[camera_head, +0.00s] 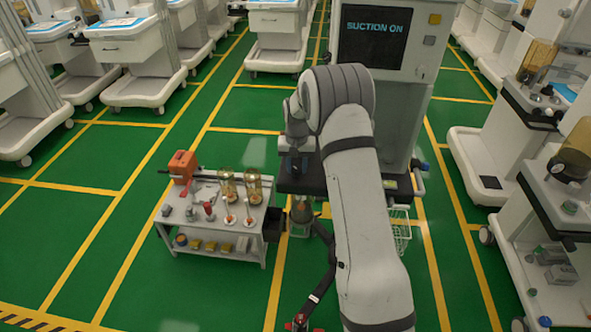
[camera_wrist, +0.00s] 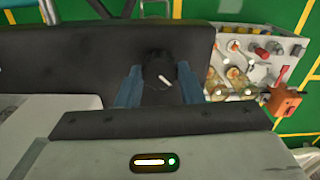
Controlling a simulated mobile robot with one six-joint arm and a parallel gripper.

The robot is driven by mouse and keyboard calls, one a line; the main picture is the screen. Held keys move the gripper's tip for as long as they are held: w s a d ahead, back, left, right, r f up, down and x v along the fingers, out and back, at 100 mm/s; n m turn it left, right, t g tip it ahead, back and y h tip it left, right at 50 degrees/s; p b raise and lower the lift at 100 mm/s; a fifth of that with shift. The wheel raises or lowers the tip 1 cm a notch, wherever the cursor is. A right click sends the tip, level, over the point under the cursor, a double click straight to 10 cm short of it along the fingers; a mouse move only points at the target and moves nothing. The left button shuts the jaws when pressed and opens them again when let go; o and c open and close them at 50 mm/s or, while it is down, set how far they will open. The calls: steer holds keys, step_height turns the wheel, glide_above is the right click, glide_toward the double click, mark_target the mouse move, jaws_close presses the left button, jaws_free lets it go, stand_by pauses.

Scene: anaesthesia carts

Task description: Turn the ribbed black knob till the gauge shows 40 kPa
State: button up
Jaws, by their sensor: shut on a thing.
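The black knob (camera_wrist: 158,66) shows in the wrist view on a dark panel (camera_wrist: 60,60), with a short white mark on it. My gripper (camera_wrist: 159,86) has a blue finger on either side of the knob and is shut on it. The ribs are too dark to make out. In the head view my gripper (camera_head: 293,167) is over the dark front of the cart (camera_head: 372,125), and my arm hides much of that cart. The cart's screen (camera_head: 374,36) reads "SUCTION ON". I cannot make out a gauge or its reading in either view.
A small grey table (camera_head: 215,238) with jars, an orange box (camera_head: 183,165) and small parts stands left of the cart; it also shows in the wrist view (camera_wrist: 248,42). A wire basket (camera_head: 400,232) hangs at the cart's right. Other carts line both sides. Green floor lies open at left.

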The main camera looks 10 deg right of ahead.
mark_target(296, 169)
steer(key=shift+m, duration=0.7)
steer(key=shift+r+b, duration=0.1)
steer(key=shift+b, duration=0.25)
steer(key=o, duration=1)
steer(key=shift+c, duration=0.2)
step_height(296, 169, up, 7)
steer(key=shift+r+b, duration=0.1)
steer(key=shift+b, duration=0.45)
steer(key=shift+r, duration=0.25)
